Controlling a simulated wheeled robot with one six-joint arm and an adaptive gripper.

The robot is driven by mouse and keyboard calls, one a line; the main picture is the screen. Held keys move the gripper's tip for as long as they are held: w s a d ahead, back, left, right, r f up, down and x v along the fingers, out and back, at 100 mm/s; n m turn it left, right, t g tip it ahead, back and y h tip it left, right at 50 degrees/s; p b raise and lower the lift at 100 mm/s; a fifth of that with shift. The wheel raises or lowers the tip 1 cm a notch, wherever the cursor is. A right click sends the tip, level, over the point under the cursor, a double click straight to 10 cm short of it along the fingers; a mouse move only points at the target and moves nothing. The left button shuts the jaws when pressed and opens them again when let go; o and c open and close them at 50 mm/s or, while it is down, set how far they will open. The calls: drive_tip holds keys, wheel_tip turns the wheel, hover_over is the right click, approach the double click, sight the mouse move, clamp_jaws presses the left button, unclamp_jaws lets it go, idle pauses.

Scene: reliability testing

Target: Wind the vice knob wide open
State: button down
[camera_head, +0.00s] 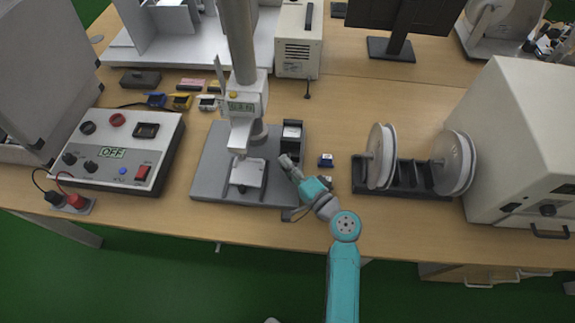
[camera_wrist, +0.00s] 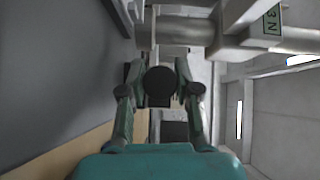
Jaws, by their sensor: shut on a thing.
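The vice (camera_head: 247,172) is a small pale block on the grey base plate (camera_head: 212,165) of a test stand in the head view. My gripper (camera_head: 286,162) reaches in from the right, low beside the vice. In the wrist view, a dark round knob (camera_wrist: 160,82) sits between the two fingers of my gripper (camera_wrist: 159,76), and they are shut on it. The knob is hard to make out in the head view, where my gripper covers that spot. How far apart the vice jaws are cannot be told.
The stand's column carries a force gauge (camera_head: 241,106) above the vice. A dark open box (camera_head: 291,135) stands close behind my gripper.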

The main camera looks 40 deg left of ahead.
drive_tip(key=shift+n, duration=0.3)
drive_tip(key=n+h, duration=0.2)
drive_tip(key=h, duration=0.1)
drive_tip(key=n+h, duration=0.3)
drive_tip(key=h, duration=0.1)
drive_tip(key=shift+t, duration=0.4)
drive_tip(key=n+t+h, duration=0.1)
drive_tip(key=n+h, duration=0.1)
drive_tip(key=h, duration=0.1)
drive_tip(key=shift+t, duration=0.3)
drive_tip(key=n+t+h, duration=0.2)
drive_tip(key=h, duration=0.1)
drive_tip(key=shift+h, duration=0.3)
drive_tip(key=shift+f, duration=0.1)
drive_tip(key=c, duration=1.1)
unclamp_jaws()
